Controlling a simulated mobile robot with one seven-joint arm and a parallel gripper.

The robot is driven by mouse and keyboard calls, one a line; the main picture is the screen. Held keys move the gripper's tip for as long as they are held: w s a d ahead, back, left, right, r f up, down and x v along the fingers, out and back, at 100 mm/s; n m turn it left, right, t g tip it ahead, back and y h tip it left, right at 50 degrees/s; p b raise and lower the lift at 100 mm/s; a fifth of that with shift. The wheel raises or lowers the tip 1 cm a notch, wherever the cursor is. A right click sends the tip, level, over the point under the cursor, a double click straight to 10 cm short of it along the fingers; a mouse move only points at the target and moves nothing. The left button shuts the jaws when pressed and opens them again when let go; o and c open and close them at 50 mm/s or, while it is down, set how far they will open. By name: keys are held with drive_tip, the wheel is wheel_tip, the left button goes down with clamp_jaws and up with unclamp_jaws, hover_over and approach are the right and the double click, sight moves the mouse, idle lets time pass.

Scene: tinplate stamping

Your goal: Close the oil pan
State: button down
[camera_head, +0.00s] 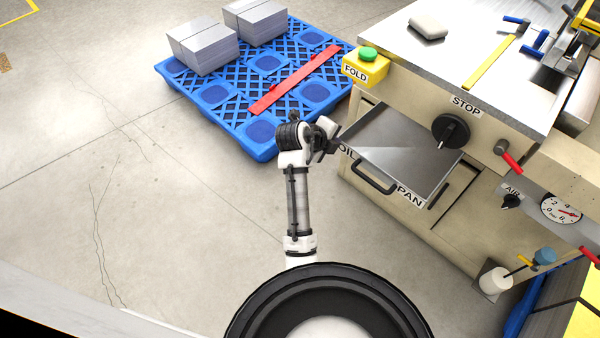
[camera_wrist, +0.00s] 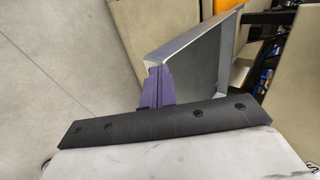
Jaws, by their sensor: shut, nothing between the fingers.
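The oil pan (camera_head: 395,150) is a grey metal drawer pulled out of the beige machine. Its front carries the words "OIL" and "PAN" and a dark bar handle (camera_head: 373,178). My gripper (camera_head: 330,142) is at the left end of the pan's front, by the "OIL" lettering. In the wrist view the shut purple fingers (camera_wrist: 157,88) are empty and lie at the near corner of the pan (camera_wrist: 202,58). I cannot tell whether they touch it. The handle is not visible in the wrist view.
The beige machine (camera_head: 455,205) bears a yellow FOLD button box (camera_head: 366,66), a black STOP knob (camera_head: 451,130) and an air gauge (camera_head: 560,208). A blue pallet (camera_head: 262,140) with metal stacks lies behind my arm. The floor at left is clear.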

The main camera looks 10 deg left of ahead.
drive_tip(key=b, duration=0.4)
hover_over(361, 129)
drive_tip(key=shift+w, duration=0.15)
drive_tip(key=shift+f, duration=0.1)
